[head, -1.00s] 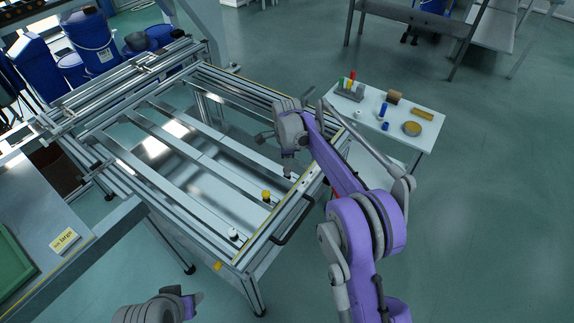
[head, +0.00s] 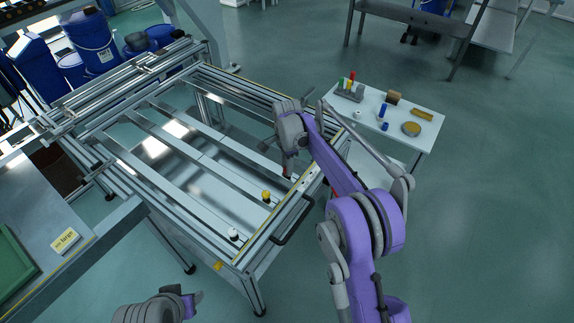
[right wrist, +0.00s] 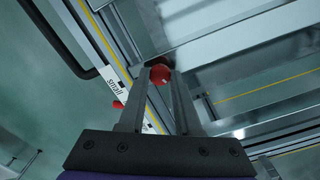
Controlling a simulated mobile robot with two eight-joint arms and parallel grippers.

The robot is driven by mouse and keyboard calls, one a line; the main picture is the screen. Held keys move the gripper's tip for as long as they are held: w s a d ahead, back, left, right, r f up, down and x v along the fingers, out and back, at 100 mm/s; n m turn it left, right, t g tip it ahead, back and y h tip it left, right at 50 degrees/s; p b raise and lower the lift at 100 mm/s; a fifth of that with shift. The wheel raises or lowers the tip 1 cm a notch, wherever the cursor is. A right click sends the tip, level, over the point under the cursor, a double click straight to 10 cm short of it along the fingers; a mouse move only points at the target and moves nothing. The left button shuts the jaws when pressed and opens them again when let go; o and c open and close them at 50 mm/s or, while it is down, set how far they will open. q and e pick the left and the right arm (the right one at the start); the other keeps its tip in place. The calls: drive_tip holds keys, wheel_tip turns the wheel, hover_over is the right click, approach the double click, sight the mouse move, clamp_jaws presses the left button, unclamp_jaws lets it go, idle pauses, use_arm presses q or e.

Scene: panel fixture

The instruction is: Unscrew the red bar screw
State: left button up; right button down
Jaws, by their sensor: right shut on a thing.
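The red bar screw (right wrist: 160,74) shows as a round red knob between my right fingertips in the right wrist view. My right gripper (right wrist: 158,76) is shut on it, with one finger on each side. In the head view my right gripper (head: 287,170) points down at the right side of the panel fixture (head: 250,250), and I cannot make out the red knob there. A yellow knob (head: 266,195) and a white knob (head: 233,234) stand nearer on the fixture. My left gripper (head: 190,303) is low in the head view, away from the fixture; its jaws are unclear.
A black handle (head: 295,225) runs along the fixture's right side. A label reading "small" (right wrist: 118,86) and another red part (right wrist: 117,104) lie beside the screw. A white side table (head: 430,150) with small parts stands right of the arm.

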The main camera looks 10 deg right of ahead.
drive_tip(key=n, duration=0.4)
drive_tip(key=shift+n, duration=0.3)
drive_tip(key=n, duration=0.3)
drive_tip(key=shift+n, duration=0.4)
drive_tip(key=n, duration=0.4)
drive_tip(key=shift+p, duration=0.3)
drive_tip(key=n, duration=0.9)
drive_tip(key=shift+n, duration=0.3)
drive_tip(key=n, duration=0.3)
drive_tip(key=shift+n, duration=0.3)
drive_tip(key=n, duration=0.4)
drive_tip(key=shift+n, duration=2.3)
